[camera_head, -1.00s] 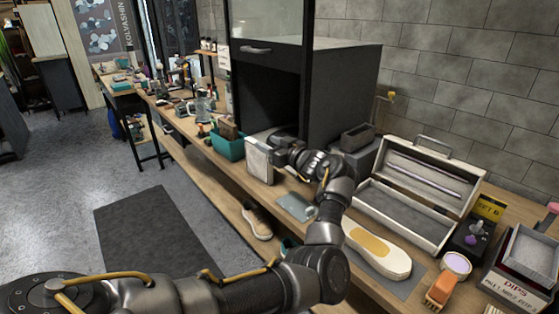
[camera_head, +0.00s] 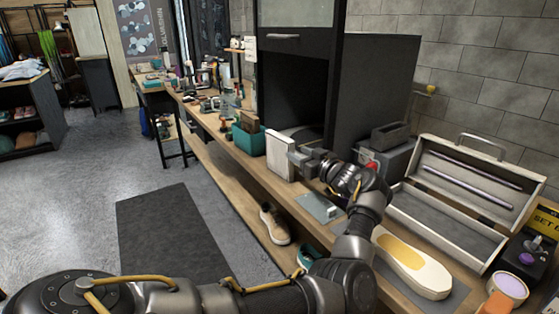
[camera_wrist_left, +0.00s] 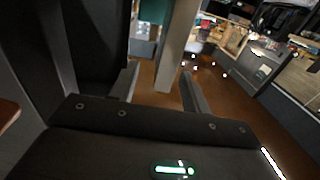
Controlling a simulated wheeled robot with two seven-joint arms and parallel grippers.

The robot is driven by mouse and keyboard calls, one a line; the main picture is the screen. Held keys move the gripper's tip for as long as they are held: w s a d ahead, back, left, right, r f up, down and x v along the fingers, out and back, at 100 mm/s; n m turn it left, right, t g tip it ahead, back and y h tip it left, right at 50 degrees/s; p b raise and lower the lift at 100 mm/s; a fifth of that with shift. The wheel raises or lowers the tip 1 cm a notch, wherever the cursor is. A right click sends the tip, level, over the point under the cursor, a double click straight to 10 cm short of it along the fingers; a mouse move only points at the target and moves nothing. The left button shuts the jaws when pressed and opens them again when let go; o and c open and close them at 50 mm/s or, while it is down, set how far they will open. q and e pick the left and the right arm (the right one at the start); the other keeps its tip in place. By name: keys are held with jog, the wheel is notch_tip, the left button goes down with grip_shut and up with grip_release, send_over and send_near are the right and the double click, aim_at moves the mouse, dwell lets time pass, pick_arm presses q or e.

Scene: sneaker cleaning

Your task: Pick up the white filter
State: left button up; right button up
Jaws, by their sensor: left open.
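The white filter (camera_head: 279,156) is an upright pale slab on the wooden bench, just right of a teal bin. My left gripper (camera_head: 298,160) is right beside it, with its fingers pointing left toward the filter's right side. In the left wrist view the filter (camera_wrist_left: 177,45) stands upright ahead of the open left gripper (camera_wrist_left: 160,74), nearer the right finger. I cannot tell whether a finger touches it. The gripper holds nothing. My right gripper is not in view.
The teal bin (camera_head: 249,141) stands left of the filter and a dark cabinet (camera_head: 375,90) behind it. A grey plate (camera_head: 321,207), an open toolbox (camera_head: 462,200) and a white shoe sole (camera_head: 412,263) lie to the right. A sneaker (camera_head: 274,224) sits on the lower shelf.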

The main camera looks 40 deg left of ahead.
aim_at(283, 146)
pick_arm(q)
jog(key=x, duration=0.2)
jog(key=p+x, duration=0.1)
jog(key=x, duration=0.1)
jog(key=s+x, duration=0.1)
jog(key=x, duration=0.2)
jog(key=shift+a, duration=0.2)
jog(key=shift+w+a, duration=0.1)
jog(key=shift+a, duration=0.2)
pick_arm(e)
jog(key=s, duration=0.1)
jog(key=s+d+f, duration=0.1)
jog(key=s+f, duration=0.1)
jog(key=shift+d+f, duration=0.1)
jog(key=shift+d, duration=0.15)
pick_arm(q)
jog(key=shift+d, duration=0.1)
grip_shut()
jog(key=shift+r, duration=0.1)
